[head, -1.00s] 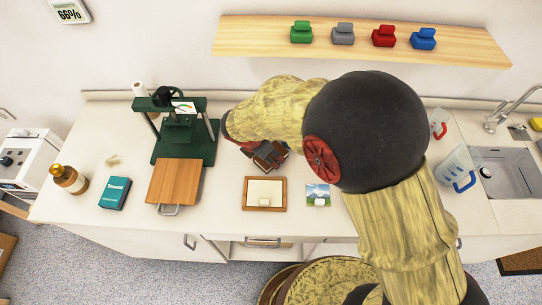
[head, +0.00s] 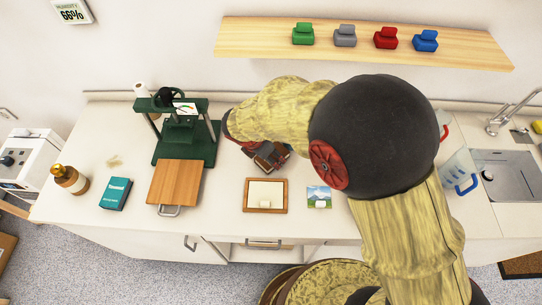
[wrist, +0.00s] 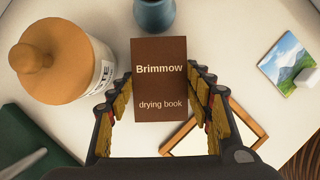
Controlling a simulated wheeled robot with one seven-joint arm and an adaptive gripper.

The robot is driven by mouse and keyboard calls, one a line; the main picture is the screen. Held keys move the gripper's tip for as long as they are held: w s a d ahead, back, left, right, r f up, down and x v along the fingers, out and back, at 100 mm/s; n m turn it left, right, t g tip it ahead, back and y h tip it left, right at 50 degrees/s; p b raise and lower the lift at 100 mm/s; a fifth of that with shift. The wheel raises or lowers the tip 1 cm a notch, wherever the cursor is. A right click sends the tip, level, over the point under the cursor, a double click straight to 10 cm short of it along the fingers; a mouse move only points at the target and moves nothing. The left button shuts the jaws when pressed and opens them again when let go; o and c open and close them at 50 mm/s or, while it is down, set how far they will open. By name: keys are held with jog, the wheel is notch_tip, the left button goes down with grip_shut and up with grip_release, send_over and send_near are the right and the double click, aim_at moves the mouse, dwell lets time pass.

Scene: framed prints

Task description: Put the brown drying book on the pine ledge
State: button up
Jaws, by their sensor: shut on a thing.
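The brown drying book (wrist: 160,68), labelled "Brimmow drying book", stands out between the two fingers of my gripper (wrist: 160,92) in the wrist view. My gripper is shut on it, one finger on each side. In the head view my gripper (head: 268,155) is over the middle of the counter, right of the green press, largely covered by my arm; the book is hard to make out there. The pine ledge (head: 262,40) is on the wall at the back, well above the counter.
The ledge carries green (head: 303,34), grey (head: 345,36), red (head: 386,38) and blue (head: 425,41) blocks; its left end is bare. A wooden-lidded jar (wrist: 60,65) and a blue pot (wrist: 154,14) are near the book. A green press (head: 183,140) and framed print (head: 265,195) flank my gripper.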

notch_tip(320, 180, up, 3)
jog(key=shift+w+r+p, duration=0.1)
jog(key=shift+r+p, duration=0.1)
jog(key=shift+p, duration=0.55)
jog(key=s+a+r+p, duration=0.3)
jog(key=s+a+r, duration=0.6)
jog(key=s, duration=0.2)
jog(key=shift+r+p, duration=0.2)
jog(key=shift+p, duration=0.15)
